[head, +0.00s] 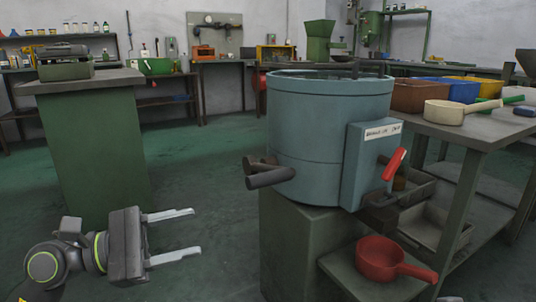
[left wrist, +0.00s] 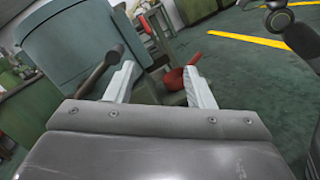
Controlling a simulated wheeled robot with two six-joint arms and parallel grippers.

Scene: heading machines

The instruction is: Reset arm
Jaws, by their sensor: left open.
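My left gripper (head: 174,233) is at the lower left in the head view, its two fingers parallel and apart, pointing right. Nothing is between them. It is left of the blue-grey round machine (head: 310,125) and apart from its green base (head: 300,240). In the left wrist view the open fingers (left wrist: 159,86) frame the lower part of the machine (left wrist: 75,40) and a red scoop (left wrist: 177,80) farther off. My right gripper does not show in the head view.
A dark handle (head: 270,178) sticks out of the machine toward my left gripper. The red scoop (head: 380,258) sits on a low shelf at right. A table (head: 480,128) with coloured bins stands at right, a green cabinet (head: 95,150) at left. The floor (head: 205,170) between is clear.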

